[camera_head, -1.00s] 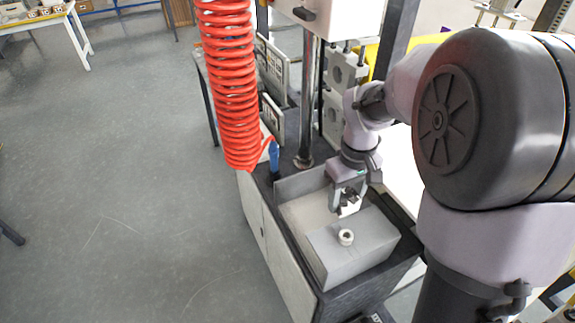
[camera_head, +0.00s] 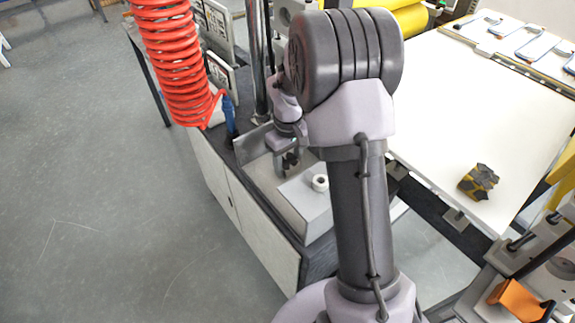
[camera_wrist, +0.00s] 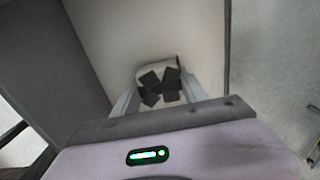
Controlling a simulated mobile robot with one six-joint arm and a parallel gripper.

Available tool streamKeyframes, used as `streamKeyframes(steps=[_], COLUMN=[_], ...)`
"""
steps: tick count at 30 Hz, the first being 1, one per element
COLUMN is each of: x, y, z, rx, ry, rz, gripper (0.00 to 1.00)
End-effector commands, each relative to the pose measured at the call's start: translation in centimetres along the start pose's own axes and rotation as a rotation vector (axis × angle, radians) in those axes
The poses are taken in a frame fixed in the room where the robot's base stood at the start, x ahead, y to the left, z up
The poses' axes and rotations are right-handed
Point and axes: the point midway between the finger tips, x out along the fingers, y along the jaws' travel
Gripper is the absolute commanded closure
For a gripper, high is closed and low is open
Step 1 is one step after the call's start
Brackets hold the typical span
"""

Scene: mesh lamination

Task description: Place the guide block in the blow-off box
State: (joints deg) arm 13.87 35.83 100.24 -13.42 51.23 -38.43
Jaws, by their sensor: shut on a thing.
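The blow-off box (camera_head: 250,146) is a grey open-topped box on the bench, with a raised grey section at its near end bearing a white round fitting. My gripper (camera_head: 288,163) points down into its open part, partly hidden by my arm in the head view. In the wrist view my gripper (camera_wrist: 158,88) is shut on a small pale piece with dark patches, which I take for the guide block (camera_wrist: 151,88). The box's pale inside lies behind it. I cannot tell whether the block touches the box floor.
A red coiled hose (camera_head: 172,60) hangs left of the box, with a blue-tipped nozzle (camera_head: 229,112) below. A white table (camera_head: 440,130) at right holds a yellow-and-black block (camera_head: 478,181). An orange part (camera_head: 523,300) sits at lower right. The floor at left is clear.

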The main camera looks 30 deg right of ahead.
Motion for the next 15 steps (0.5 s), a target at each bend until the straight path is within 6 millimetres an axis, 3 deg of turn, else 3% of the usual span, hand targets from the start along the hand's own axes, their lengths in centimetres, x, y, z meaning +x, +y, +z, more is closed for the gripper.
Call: streamKeyframes(steps=[7,8,10,15], x=[0.26,0.19,0.15,0.13], y=[0.0,0.0,0.0,0.01], z=[0.0,0.0,0.0,0.0], rx=[0.0,0.0,0.0,0.0], ry=[0.0,0.0,0.0,0.0], rz=[0.0,0.0,0.0,0.001], gripper=[0.94,0.43,0.3,0.28])
